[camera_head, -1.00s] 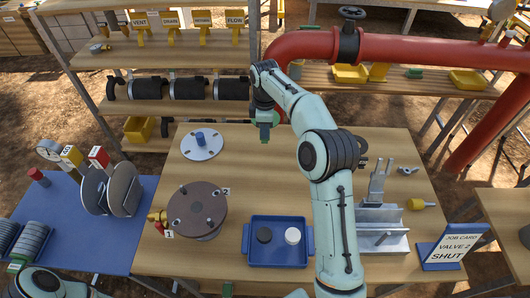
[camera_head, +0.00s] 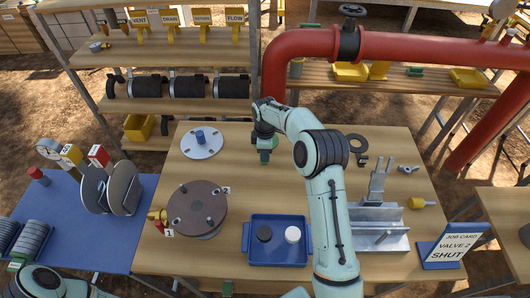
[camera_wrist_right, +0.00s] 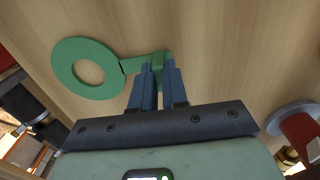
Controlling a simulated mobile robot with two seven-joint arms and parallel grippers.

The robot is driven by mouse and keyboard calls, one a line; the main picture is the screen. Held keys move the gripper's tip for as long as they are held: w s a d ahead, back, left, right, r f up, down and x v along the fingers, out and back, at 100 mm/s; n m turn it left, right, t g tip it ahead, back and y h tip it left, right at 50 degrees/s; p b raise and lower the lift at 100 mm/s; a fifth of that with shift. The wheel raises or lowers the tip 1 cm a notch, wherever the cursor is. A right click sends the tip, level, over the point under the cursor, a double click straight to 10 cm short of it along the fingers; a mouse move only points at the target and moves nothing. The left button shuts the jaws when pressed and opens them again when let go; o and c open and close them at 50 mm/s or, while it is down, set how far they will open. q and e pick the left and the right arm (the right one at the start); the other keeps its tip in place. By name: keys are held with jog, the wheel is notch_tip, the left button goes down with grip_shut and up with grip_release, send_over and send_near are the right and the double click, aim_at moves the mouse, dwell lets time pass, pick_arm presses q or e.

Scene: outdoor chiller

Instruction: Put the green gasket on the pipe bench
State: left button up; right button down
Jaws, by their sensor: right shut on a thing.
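The green gasket (camera_wrist_right: 72,80) is a flat ring with a tab, seen in the right wrist view. My right gripper (camera_wrist_right: 158,85) is shut on the tab, with the ring out to the left over bare wood. In the head view my right gripper (camera_head: 264,156) points down over the back middle of the central wooden table, and its arm hides most of the gasket. I cannot tell whether the gasket touches the wood. A wooden bench (camera_head: 315,82) stands behind, under the red pipe (camera_head: 400,45). My left arm shows at the bottom left; its jaws are unclear.
The central table holds a flange with a blue plug (camera_head: 202,141), a brown round cover (camera_head: 197,208), a blue tray (camera_head: 277,262), a black ring with a tab (camera_head: 357,144) and a metal vise (camera_head: 380,225). Yellow bins (camera_head: 350,71) sit on the rear bench.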

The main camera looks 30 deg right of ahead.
jog(key=shift+f, duration=0.1)
jog(key=c, duration=1.1)
grip_release()
jog(key=shift+c, duration=0.2)
notch_tip(320, 180, up, 12)
jog(key=shift+s+a, duration=0.1)
